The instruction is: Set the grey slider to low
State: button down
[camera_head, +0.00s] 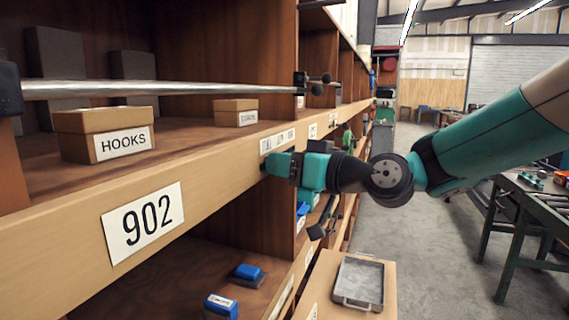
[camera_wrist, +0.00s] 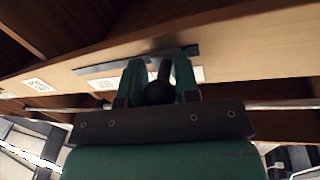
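The grey slider shows in the wrist view as a dark round knob (camera_wrist: 158,92) on a short stem. Its dark track (camera_wrist: 98,69) runs along the wooden shelf edge, and the middle of the track is hidden behind my fingers. My gripper (camera_wrist: 160,72) is at the shelf edge, with one green finger on each side of the knob and stem. The knob fills the gap between the fingers, so the gripper looks shut on it. In the head view my gripper (camera_head: 280,165) reaches the shelf front and hides the slider.
A metal rail (camera_head: 160,87) runs in front of the upper shelf, above the HOOKS box (camera_head: 105,135). The shelf edge carries a 902 label (camera_head: 143,222). Below are blue-topped items (camera_head: 220,305) and a grey tray (camera_head: 358,281) on a box. The aisle floor (camera_head: 420,250) is clear.

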jog(key=w+d+b, duration=0.2)
jog(key=w+b, duration=0.1)
jog(key=w, duration=0.2)
jog(key=shift+w, duration=0.35)
jog(key=c, duration=1.1)
grip_release()
jog(key=shift+c, duration=0.2)
jog(key=b+v, duration=0.7)
jog(key=v, duration=1)
jog(key=shift+s+d, duration=0.2)
